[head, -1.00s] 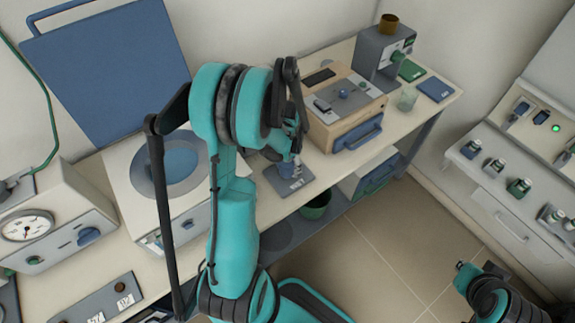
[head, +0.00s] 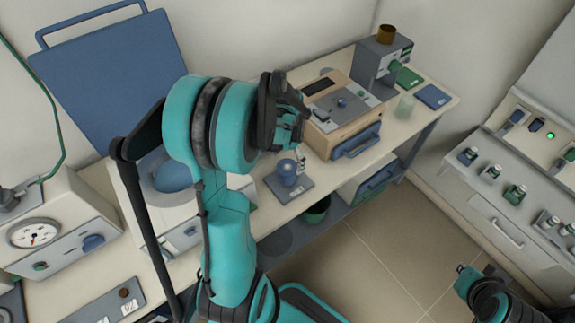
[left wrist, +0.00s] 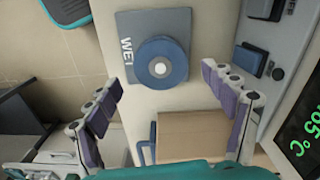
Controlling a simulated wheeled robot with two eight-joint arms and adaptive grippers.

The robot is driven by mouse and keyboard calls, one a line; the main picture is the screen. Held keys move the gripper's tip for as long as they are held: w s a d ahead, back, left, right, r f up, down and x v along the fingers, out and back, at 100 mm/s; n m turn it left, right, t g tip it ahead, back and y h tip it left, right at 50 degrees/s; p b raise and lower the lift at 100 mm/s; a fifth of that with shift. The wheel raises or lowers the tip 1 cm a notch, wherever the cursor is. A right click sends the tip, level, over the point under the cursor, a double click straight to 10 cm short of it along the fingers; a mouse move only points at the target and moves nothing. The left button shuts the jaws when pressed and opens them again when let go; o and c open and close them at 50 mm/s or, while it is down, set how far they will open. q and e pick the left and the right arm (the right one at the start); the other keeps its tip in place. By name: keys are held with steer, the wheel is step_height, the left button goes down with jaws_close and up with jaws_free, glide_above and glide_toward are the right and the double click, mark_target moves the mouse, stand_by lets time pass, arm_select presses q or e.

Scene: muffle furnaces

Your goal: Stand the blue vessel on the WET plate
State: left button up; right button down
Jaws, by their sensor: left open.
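The blue vessel (head: 288,168) stands upright on the grey plate (head: 303,189) near the bench's front edge. In the left wrist view the vessel (left wrist: 162,62) is seen from above, and the plate (left wrist: 128,22) reads WET beside it. My left gripper (left wrist: 162,80) is open, its fingers spread wide and apart from the vessel. In the head view the left gripper (head: 300,153) is just above and behind the vessel, its fingers partly hidden. My right gripper (head: 466,276) is at the lower right, away from the bench, too small to tell if open.
A wooden-sided box with a blue handle (head: 345,112) stands right of the plate. A gauge unit (head: 60,235) stands left. Several small vessels stand on the right-hand counter.

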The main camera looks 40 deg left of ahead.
arm_select(q)
step_height(320, 180, up, 4)
steer(key=shift+f+p, duration=0.2)
steer(key=shift+p, duration=0.15)
steer(key=s+d+r+t, duration=0.3)
steer(key=d+r, duration=0.2)
steer(key=d, duration=0.4)
steer(key=s+d+r+n+t, duration=0.1)
steer(key=s+d+r+t, duration=0.3)
steer(key=d, duration=0.5)
step_height(320, 180, up, 2)
steer(key=shift+s+d+r, duration=0.1)
steer(key=shift+s+d, duration=0.05)
steer(key=shift+s, duration=0.15)
